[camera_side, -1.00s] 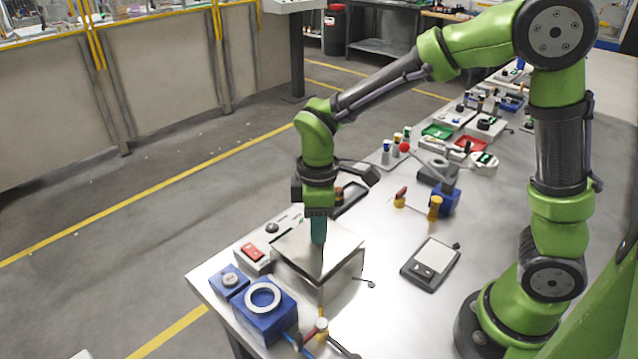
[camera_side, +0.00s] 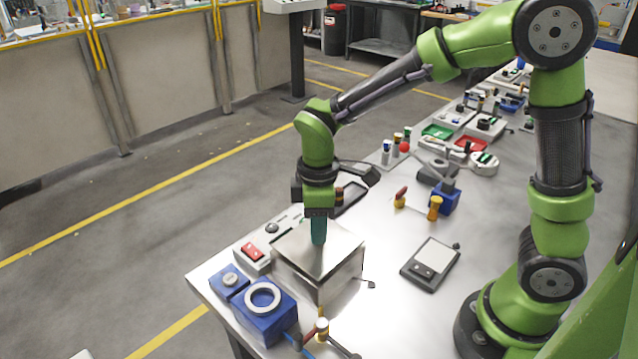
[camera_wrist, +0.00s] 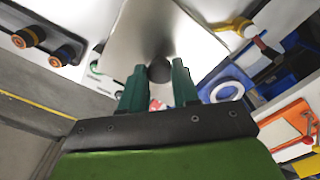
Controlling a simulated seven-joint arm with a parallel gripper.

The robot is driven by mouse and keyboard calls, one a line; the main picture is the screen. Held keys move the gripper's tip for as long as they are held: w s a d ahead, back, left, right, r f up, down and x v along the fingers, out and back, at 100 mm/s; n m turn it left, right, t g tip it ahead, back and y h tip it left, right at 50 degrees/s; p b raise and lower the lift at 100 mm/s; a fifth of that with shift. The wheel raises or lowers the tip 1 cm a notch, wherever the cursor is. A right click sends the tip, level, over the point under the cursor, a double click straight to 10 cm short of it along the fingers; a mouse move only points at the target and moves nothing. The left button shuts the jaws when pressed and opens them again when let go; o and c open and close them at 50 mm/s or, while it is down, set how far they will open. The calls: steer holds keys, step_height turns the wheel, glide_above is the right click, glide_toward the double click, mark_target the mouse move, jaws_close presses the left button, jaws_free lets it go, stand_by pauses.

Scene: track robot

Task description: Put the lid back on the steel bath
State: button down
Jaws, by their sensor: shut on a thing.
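The steel bath (camera_side: 338,281) is a square metal box near the front left of the bench. Its flat metal lid (camera_side: 338,238) lies across the top of the box, looking level and roughly lined up with the walls; I cannot tell whether it is fully seated. My gripper (camera_side: 318,243) points straight down at the middle of the lid, its green fingers shut on the knob. In the wrist view the dark round knob (camera_wrist: 160,69) sits between the two fingertips (camera_wrist: 158,75), with the lid plate (camera_wrist: 185,40) beyond it. The far bath walls are hidden.
A blue block with a white ring (camera_side: 264,299) stands close in front of the bath, beside a smaller blue box (camera_side: 229,281). A unit with a red switch (camera_side: 252,252) is at its left.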

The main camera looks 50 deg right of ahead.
steer(key=shift+f, duration=0.45)
stand_by(0.9)
steer(key=shift+c, duration=1.3)
jaws_free()
steer(key=shift+r, duration=3.5)
steer(key=shift+c, duration=0.5)
jaws_close()
